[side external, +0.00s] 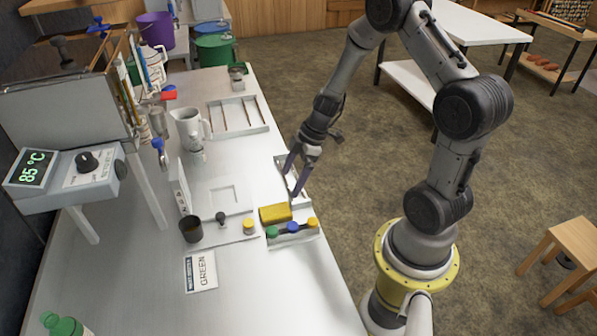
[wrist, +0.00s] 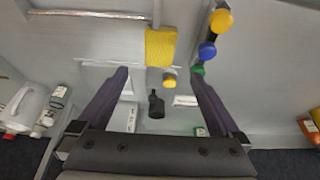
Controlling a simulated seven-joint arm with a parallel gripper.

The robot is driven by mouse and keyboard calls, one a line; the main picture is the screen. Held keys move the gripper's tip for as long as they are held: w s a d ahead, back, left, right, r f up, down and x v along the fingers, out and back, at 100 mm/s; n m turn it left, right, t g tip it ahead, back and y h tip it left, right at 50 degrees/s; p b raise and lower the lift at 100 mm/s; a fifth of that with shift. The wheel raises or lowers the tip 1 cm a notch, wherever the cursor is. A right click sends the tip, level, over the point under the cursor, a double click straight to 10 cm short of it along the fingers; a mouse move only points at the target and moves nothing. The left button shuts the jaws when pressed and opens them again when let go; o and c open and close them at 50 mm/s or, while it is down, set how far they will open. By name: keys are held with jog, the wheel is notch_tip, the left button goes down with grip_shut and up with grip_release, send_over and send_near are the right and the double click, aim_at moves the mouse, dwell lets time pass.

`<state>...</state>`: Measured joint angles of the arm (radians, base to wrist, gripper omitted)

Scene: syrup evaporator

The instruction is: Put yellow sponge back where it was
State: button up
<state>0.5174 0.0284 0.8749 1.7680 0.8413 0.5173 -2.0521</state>
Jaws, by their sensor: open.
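The yellow sponge (side external: 275,213) lies on the white table near its right edge, just behind a small rack with coloured knobs. In the wrist view the sponge (wrist: 160,47) lies ahead of my fingertips, between their lines and a little apart from them. My gripper (side external: 296,176) is open and empty, above the table edge behind the sponge. Both fingers (wrist: 158,78) are spread wide in the wrist view. I cannot tell whether the sponge touches the rack.
The rack (side external: 291,231) holds green, blue and yellow knobs. A dark cup (side external: 191,229), a "GREEN" card (side external: 201,271) and a white jug (side external: 188,132) stand to the left. A divided tray (side external: 238,116) lies further back. The front of the table is mostly clear.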

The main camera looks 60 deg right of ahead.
jog(key=s+a+r+m, duration=0.15)
jog(key=a+r, duration=0.25)
jog(key=r, duration=0.4)
jog(key=s+a+r+m, duration=0.1)
jog(key=s+a+r, duration=0.15)
jog(key=r, duration=0.45)
jog(key=s+a+r+m+t+h, duration=0.2)
jog(key=s+r+m, duration=0.4)
jog(key=s+r, duration=0.3)
jog(key=s+a+h, duration=0.1)
jog(key=s, duration=0.3)
jog(key=shift+s+a+r, duration=0.25)
jog(key=shift+s+a, duration=0.05)
jog(key=shift+s, duration=0.1)
jog(key=shift+m, duration=0.25)
